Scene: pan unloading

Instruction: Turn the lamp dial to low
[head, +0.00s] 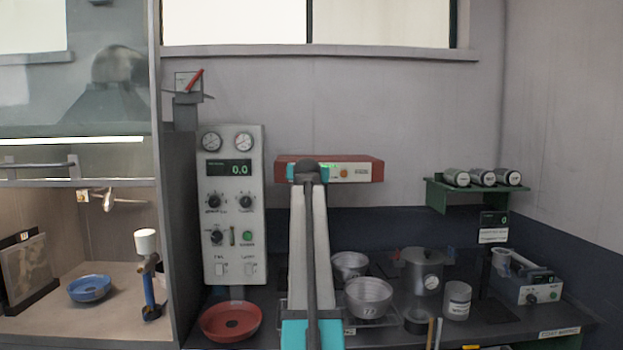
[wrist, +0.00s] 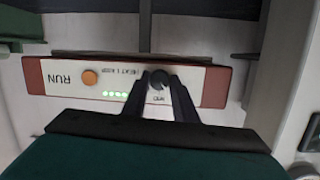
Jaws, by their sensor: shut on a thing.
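The heat lamp is a red-brown housing with a pale front panel; it shows in the head view (head: 375,169) behind my arm and in the wrist view (wrist: 215,88). Its dark round dial (wrist: 159,77) sits on the panel, right of the lettering. My gripper (wrist: 162,86) is shut on the dial, with one dark finger on each side of it. Small lettering under the dial is partly covered, and I cannot tell its setting for sure. In the head view my arm hides the dial and the fingers.
The lamp panel also has an orange button (wrist: 89,77) marked RUN and several lit green lights (wrist: 116,94). A tall grey control panel (head: 233,205) stands left of my arm. Metal pans (head: 369,298) and a red bowl (head: 231,322) are on the bench below.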

